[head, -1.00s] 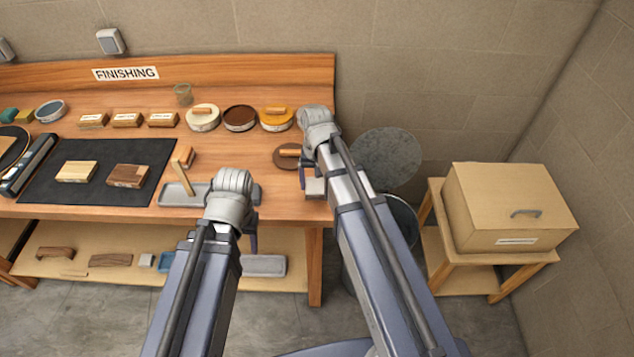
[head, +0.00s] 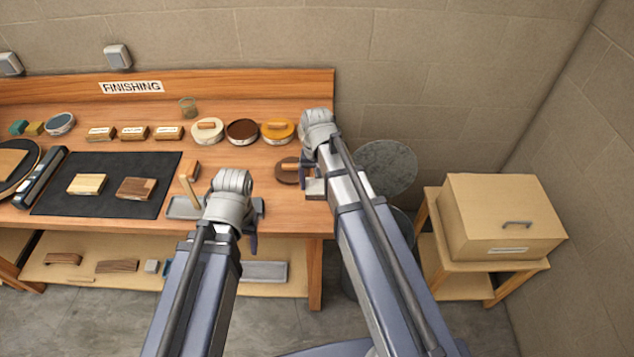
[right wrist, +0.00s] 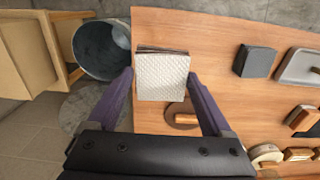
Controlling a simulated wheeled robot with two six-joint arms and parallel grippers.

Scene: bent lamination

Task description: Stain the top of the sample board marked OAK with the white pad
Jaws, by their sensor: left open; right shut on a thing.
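My right gripper (right wrist: 163,88) is shut on the white pad (right wrist: 163,75), a square textured block with dark layers at its far edge. The pad shows small below the right wrist in the head view (head: 315,188), over the bench's right end. My left gripper (head: 255,228) is open over the bench's front edge, partly hidden by its own wrist. Two sample boards lie on the black mat (head: 105,206): a pale one (head: 87,183) and a browner one (head: 137,188). Their markings are too small to read, so I cannot tell which is OAK.
Cream (head: 208,131), dark brown (head: 241,131) and amber (head: 278,130) tins stand along the back. A brown disc (head: 286,171) with a wooden handle is near the right gripper. A grey tray (head: 183,208) lies beside the left gripper. A bin (right wrist: 102,48) stands off the bench's right end.

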